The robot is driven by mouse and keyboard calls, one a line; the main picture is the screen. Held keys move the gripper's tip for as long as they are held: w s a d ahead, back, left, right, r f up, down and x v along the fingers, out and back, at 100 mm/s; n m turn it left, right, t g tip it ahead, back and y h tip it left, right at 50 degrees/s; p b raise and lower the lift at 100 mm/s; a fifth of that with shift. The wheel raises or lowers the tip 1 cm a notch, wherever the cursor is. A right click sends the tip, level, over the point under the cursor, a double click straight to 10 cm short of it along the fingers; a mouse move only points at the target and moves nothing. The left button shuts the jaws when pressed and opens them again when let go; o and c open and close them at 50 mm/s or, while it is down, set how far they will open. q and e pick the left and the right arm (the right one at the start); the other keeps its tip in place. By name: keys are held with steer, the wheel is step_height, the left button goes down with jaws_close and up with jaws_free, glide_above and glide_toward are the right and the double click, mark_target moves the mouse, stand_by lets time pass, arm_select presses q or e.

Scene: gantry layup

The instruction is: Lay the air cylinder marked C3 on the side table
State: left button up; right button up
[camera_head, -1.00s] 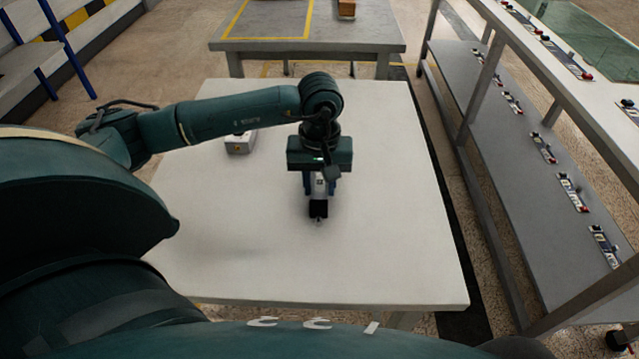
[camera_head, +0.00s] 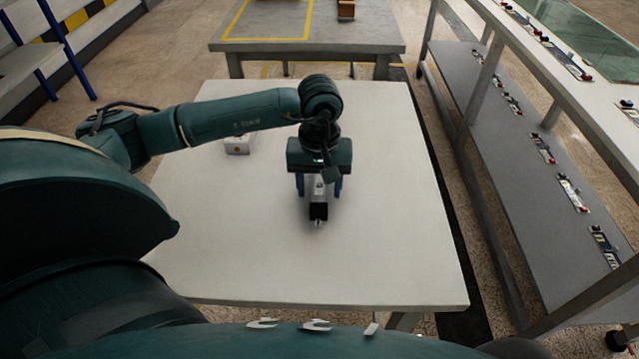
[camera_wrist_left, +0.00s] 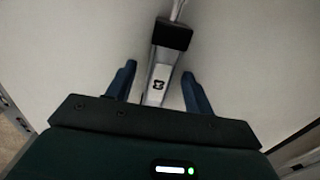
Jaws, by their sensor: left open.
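An air cylinder (camera_head: 318,211) with a silver body, a black end cap and a thin rod lies on the white table (camera_head: 400,240). In the left wrist view the cylinder (camera_wrist_left: 160,72) shows a dark mark on its top face, too small to read surely. My left gripper (camera_head: 319,188) is open above it, pointing down. Its two blue fingers stand on either side of the body, with a visible gap on each side in the wrist view (camera_wrist_left: 158,76). The cylinder's rear part is hidden under the gripper. My right gripper is not in view.
A grey table (camera_head: 370,35) with a brown block stands behind. The white table's front and right are clear.

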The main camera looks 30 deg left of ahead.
mark_target(319, 186)
arm_select(q)
step_height(319, 186, up, 12)
steer(key=shift+p, duration=0.4)
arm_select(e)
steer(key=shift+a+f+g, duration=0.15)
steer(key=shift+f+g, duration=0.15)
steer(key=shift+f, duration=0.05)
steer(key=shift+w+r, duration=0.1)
